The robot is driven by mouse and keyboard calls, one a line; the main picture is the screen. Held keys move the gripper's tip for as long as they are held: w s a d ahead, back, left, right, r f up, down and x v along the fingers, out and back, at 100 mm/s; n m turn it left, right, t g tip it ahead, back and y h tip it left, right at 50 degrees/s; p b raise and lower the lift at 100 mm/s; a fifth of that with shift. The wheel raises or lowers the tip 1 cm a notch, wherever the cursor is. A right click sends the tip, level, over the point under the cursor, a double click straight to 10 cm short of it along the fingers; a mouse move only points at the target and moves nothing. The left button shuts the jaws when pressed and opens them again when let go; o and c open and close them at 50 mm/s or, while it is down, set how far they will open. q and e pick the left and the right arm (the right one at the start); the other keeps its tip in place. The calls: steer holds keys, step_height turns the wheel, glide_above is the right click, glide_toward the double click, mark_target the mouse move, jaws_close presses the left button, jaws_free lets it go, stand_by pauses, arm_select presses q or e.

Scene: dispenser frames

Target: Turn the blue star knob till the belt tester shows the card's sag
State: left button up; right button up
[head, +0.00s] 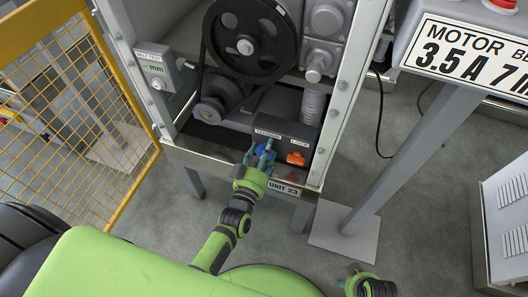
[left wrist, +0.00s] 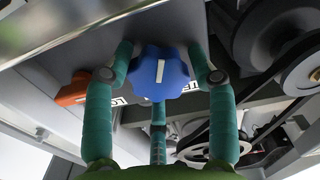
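The blue star knob (left wrist: 158,72) with a white pointer line fills the middle of the left wrist view. In the head view it (head: 262,148) is partly hidden by fingers, below a label "TENSION". My left gripper (head: 259,154) has its three teal fingers spread around the knob; firm contact is not clear. The belt tester (head: 157,67) at upper left has a green display with dashes and "mm". The card (head: 468,52) at upper right reads "MOTOR", "3.5 A" and "7 m", cut off at the edge. Part of my right gripper (head: 352,281) shows at the bottom; its fingers are unclear.
An orange knob (head: 296,158) sits right of the blue one, under a label that seems to read "LOCK". A black belt pulley (head: 250,40) is above. A yellow mesh fence (head: 75,95) stands left, a grey post (head: 410,155) right. Floor between is clear.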

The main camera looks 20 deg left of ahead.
stand_by(0.3)
arm_select(q)
steer(key=shift+s, duration=0.25)
steer(key=s, duration=1.1)
steer(key=shift+s+a, duration=0.2)
steer(key=shift+s, duration=0.05)
